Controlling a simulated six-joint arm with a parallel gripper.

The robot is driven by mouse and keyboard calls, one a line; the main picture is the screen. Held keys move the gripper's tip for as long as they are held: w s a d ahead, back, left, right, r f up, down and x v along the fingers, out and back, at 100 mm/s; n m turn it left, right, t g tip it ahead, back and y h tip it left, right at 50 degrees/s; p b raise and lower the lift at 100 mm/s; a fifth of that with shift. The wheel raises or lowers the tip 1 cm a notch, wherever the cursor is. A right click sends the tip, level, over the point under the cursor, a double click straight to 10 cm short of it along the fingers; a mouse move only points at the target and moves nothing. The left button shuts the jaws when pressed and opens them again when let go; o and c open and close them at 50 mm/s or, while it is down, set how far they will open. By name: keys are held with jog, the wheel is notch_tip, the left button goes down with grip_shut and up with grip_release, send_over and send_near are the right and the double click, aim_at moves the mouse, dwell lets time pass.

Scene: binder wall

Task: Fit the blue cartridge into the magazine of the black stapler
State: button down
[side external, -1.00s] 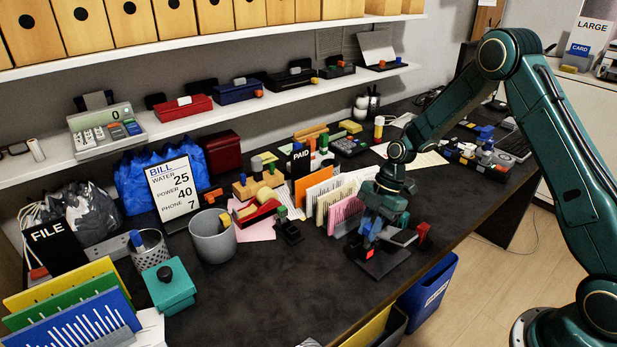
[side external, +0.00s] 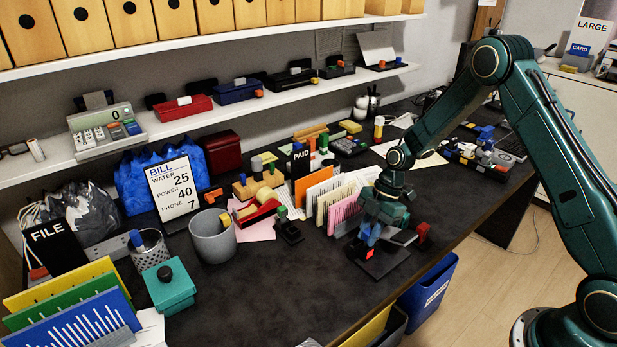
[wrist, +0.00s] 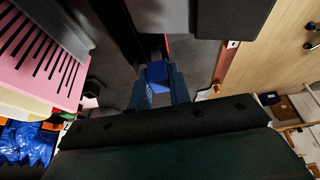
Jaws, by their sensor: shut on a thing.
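My gripper (side external: 369,236) is near the front edge of the desk, pointing down, in the side external view. Its blue fingers are shut on a small blue cartridge, which shows between the fingertips in the wrist view (wrist: 157,72). The black stapler (side external: 382,258) lies on the desk directly under and beside my gripper. It has a grey-black flap (side external: 403,237) to the right and a small red part at its front. My gripper covers much of the stapler and its magazine, so I cannot tell whether the cartridge touches it.
Pink and cream file cards (side external: 342,212) stand close to the left of my gripper. A red-topped stamp (side external: 424,233) stands just to the right. A grey cup (side external: 213,237) and a teal box (side external: 168,289) are farther left. The dark desk front is clear.

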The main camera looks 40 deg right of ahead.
jog(key=shift+f, duration=0.5)
jog(key=c, duration=1.2)
grip_release()
jog(key=v, duration=1.4)
jog(key=shift+a, duration=0.1)
